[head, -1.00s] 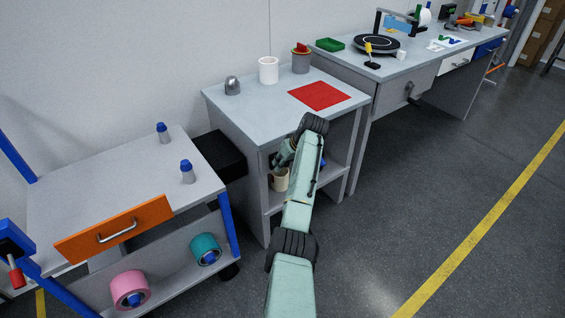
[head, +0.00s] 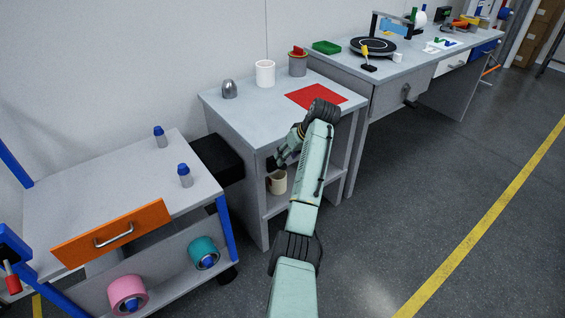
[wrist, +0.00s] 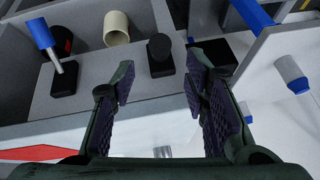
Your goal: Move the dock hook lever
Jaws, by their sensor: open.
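A lever with a blue handle and grey shaft (wrist: 45,42) stands on a black base in the wrist view, at left inside the shelf cabinet. My arm hides it in the head view. A second lever with a red handle (head: 13,281) hangs by a blue post at the far left of the head view. No label shows which is the dock hook lever. My gripper (wrist: 160,75) is open and empty, its fingers pointing toward the shelf opening. It also shows in the head view (head: 281,158), in front of the cabinet, apart from both levers.
A cream mug (wrist: 117,28) and a black knob on a base (wrist: 160,56) stand beside the blue-handled lever. The cabinet top (head: 235,118) holds a red mat (head: 312,95), a white cup (head: 265,73) and a grey dome (head: 229,90). The cart (head: 95,190) stands at left.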

